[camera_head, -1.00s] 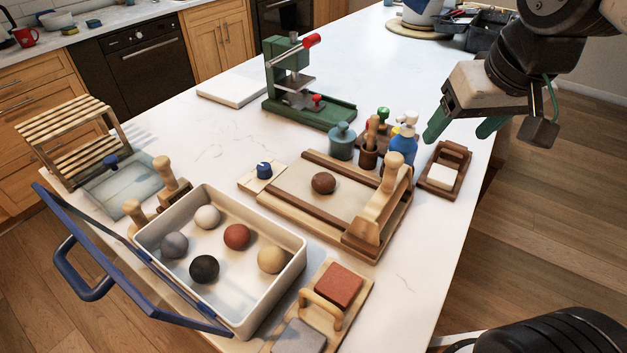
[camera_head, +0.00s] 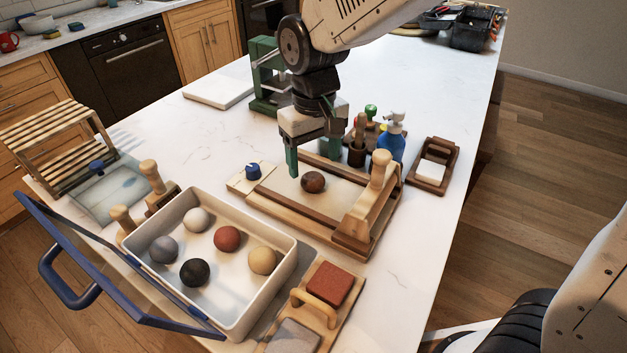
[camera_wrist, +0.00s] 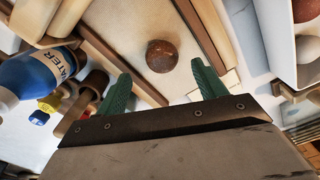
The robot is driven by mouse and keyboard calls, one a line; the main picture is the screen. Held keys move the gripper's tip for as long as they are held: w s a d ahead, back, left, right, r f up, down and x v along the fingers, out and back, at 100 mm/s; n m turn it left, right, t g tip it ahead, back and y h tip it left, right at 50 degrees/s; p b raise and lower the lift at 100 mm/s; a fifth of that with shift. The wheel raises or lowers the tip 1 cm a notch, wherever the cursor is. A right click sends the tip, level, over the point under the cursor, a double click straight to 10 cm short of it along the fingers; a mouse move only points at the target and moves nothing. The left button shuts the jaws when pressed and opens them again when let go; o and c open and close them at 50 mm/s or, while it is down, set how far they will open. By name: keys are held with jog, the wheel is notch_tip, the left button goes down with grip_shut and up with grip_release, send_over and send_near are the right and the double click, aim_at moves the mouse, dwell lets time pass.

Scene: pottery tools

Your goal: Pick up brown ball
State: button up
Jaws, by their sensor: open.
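The brown ball (camera_head: 313,182) rests on the pale bed of a wooden frame board (camera_head: 330,222) on the white counter. My gripper (camera_head: 317,166) is above and just behind the ball in the head view, pointing down. Its green fingers are apart with nothing between them. In the wrist view the brown ball (camera_wrist: 162,56) lies ahead of the open fingers (camera_wrist: 160,90), roughly centred between them and not touched. The ball's surface is fully visible in the wrist view.
A wooden roller handle (camera_head: 380,168) stands on the board's right side. A blue bottle (camera_head: 390,142) and tools stand behind it. A white bin (camera_head: 285,270) with several coloured balls sits front left. A green press (camera_head: 265,75) is behind my gripper.

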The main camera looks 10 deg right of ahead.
aim_at(313, 176)
notch_tip(313, 176, down, 5)
jog(key=shift+s+a+r, duration=0.1)
jog(key=c, duration=1.1)
jog(key=shift+r, duration=0.15)
